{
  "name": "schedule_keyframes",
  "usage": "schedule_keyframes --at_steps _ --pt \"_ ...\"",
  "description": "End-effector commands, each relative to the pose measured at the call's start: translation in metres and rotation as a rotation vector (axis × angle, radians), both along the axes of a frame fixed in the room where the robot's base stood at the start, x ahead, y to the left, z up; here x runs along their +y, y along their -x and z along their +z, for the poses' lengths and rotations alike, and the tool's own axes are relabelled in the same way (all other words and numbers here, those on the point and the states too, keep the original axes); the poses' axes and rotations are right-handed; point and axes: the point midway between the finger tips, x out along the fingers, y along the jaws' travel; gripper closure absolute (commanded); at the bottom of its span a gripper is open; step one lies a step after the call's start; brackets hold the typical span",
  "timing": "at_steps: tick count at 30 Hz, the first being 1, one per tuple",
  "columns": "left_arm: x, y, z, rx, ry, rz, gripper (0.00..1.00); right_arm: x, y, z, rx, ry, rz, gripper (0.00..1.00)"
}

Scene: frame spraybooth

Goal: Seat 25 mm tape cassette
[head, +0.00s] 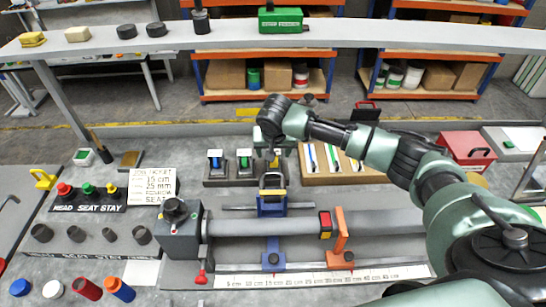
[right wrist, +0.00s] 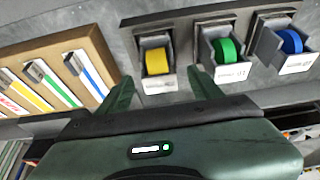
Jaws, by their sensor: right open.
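Three tape cassettes stand in a row of grey holders: blue (head: 215,158), green (head: 245,157) and yellow (head: 275,160). In the right wrist view they show as yellow (right wrist: 156,61), green (right wrist: 226,48) and blue (right wrist: 289,41), each with a white label too small to read surely. My right gripper (head: 272,143) is above the yellow cassette. In the right wrist view my open right gripper (right wrist: 160,86) has a finger on either side of the yellow holder's front, with nothing held. A blue carriage (head: 270,207) with a yellow-edged top sits on the grey tube. My left gripper is out of view.
A ticket (head: 152,187) shows "15 cm" and "25 mm". A button box (head: 88,195) stands left of it. An orange clamp (head: 340,238) and a ruler (head: 320,277) are at the tube. A tray of coloured strips (head: 340,165) lies right of the cassettes.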

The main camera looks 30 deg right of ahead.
Motion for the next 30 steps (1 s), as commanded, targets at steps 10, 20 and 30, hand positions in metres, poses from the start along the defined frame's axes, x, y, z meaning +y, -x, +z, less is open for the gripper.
schedule_keyframes --at_steps 10,20,30 --pt "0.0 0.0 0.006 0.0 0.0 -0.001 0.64 -0.004 -0.007 -0.019 0.0 0.001 0.0 0.35" --pt "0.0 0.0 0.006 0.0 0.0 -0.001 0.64 -0.004 -0.007 -0.019 0.0 0.001 0.0 1.0" --pt "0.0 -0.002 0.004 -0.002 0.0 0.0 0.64 -0.004 -0.008 -0.014 -0.003 0.0 -0.001 1.0"
